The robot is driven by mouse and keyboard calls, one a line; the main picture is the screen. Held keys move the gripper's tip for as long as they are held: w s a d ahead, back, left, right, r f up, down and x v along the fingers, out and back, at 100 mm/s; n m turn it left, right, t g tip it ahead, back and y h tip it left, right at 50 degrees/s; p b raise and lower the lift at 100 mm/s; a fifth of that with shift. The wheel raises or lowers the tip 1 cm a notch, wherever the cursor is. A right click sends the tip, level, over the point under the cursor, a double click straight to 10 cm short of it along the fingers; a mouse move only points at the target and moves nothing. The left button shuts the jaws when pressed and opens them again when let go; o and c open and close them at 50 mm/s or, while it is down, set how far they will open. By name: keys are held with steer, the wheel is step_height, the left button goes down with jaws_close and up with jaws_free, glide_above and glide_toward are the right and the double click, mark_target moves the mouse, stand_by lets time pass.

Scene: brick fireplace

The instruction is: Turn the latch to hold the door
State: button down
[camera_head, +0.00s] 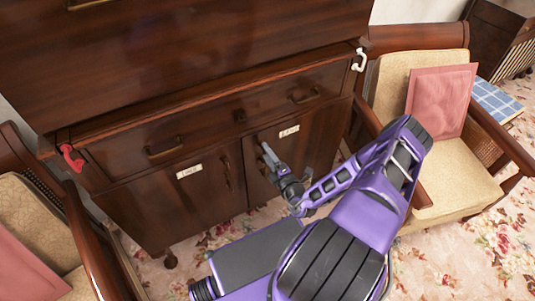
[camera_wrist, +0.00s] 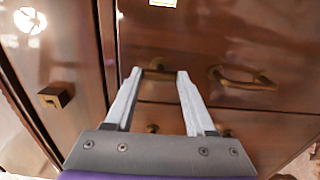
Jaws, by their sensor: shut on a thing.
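The dark wooden cabinet has two lower doors, a left door (camera_head: 150,205) and a right door (camera_head: 318,150), which look closed. A red hook-shaped latch (camera_head: 72,157) sits at the cabinet's left corner, and a white one (camera_head: 359,60) at its right corner. My gripper (camera_head: 265,150) is at the inner edge of the right door, away from both hooks. In the wrist view its two grey fingers (camera_wrist: 158,74) are on either side of a brass handle (camera_wrist: 158,73) and shut on it. The exact contact is too small to tell.
A drawer (camera_head: 205,125) with brass pulls runs above the doors. An armchair with a pink cushion (camera_head: 441,98) stands close on the right. Another armchair (camera_head: 35,225) stands on the left. Flowered carpet (camera_head: 455,255) lies in front.

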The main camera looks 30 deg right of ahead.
steer(key=shift+c, duration=1.2)
jaws_free()
steer(key=shift+s, duration=0.15)
steer(key=s, duration=1.7)
steer(key=shift+d, duration=0.3)
